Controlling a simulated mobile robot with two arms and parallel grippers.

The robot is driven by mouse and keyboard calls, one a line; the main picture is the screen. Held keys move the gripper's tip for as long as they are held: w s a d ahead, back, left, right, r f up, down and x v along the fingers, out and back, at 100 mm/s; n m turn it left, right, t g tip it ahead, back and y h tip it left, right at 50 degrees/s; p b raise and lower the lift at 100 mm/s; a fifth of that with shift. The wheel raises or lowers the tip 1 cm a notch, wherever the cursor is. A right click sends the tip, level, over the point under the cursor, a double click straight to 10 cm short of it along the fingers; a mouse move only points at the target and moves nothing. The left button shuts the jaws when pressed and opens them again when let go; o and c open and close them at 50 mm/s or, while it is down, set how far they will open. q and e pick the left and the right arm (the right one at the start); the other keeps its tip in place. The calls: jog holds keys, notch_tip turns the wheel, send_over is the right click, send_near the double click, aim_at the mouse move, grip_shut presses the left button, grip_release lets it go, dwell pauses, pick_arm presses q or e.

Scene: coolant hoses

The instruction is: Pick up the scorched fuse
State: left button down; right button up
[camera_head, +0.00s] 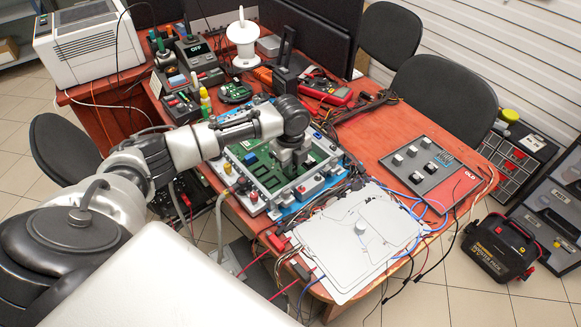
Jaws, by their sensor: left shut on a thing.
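My left arm comes in from the left and reaches over the green circuit board (268,172) in its grey frame on the red table. My left gripper (296,171) points down at the right part of this board. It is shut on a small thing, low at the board. The wrist and fingers hide nearly all of that thing, so its scorch marks do not show. No other fuse can be made out clearly. My right gripper is not in view.
A white plate (340,256) with a small knob lies at the table's front edge among loose cables. A grey panel marked OLD (452,188) lies to the right. A red multimeter (327,93) and tools crowd the back. A black booster pack (497,254) stands on the floor.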

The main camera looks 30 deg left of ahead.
pick_arm(q)
notch_tip(320, 180, up, 3)
jog(key=w+d+r, duration=0.5)
jog(key=d+r, duration=0.2)
jog(key=d, duration=0.3)
jog(key=shift+w+d+b, duration=0.15)
jog(key=shift+w+b, duration=0.1)
jog(key=shift+b, duration=0.15)
jog(key=shift+p, duration=0.75)
